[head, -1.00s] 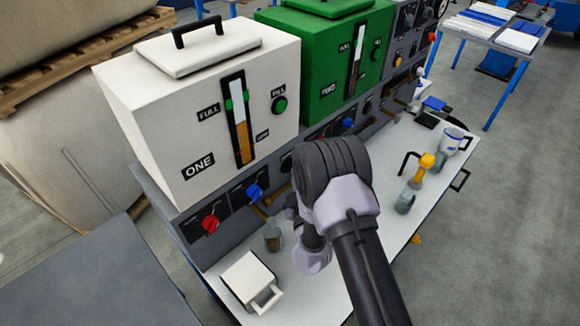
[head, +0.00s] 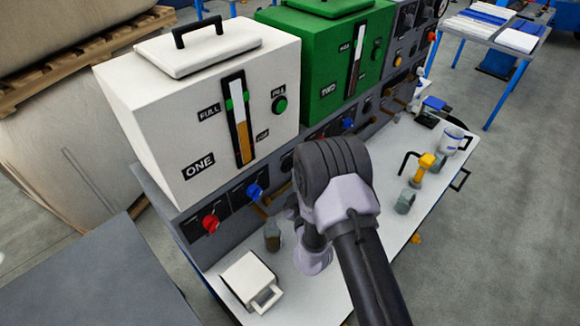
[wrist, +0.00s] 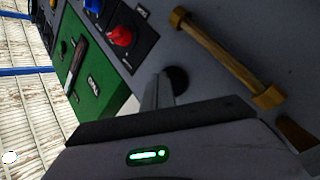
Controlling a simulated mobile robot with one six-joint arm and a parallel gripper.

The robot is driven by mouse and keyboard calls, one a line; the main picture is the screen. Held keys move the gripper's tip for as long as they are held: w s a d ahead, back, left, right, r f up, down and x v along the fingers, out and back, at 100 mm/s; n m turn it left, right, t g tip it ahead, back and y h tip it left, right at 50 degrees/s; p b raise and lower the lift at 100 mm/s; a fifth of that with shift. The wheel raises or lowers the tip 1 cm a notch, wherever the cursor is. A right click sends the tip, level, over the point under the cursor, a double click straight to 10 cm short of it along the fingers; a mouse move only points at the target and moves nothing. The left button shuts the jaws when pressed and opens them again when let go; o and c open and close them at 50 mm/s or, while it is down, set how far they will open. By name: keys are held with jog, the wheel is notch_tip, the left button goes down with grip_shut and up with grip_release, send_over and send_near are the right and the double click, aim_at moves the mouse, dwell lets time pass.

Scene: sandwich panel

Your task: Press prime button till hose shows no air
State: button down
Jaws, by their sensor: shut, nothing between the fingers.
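In the wrist view my gripper (wrist: 163,84) is shut and empty, its narrow fingers reaching to the grey panel (wrist: 205,88). The fingertips are at or very close to a round black button (wrist: 177,77). I cannot tell whether they touch it or press it in, and no label on it can be read. Beside it runs an amber tube with brass ends (wrist: 222,52), which looks like the hose. I cannot make out air inside it. In the head view my arm hides the fingertips and this part of the panel.
A white tank marked ONE (head: 160,130) and a green tank marked TWO (head: 325,55) stand above the panel. A red knob (head: 211,223) and a blue knob (head: 255,191) stick out. A white lidded box (head: 245,275), a jar (head: 272,236) and a mug (head: 452,142) stand on the bench.

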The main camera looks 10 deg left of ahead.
jog(key=shift+s+d, duration=0.2)
jog(key=shift+d, duration=0.1)
jog(key=s+d, duration=0.1)
jog(key=d, duration=0.1)
jog(key=s+d+b, duration=0.1)
jog(key=s+d, duration=0.1)
dwell(0.5)
dwell(1.1)
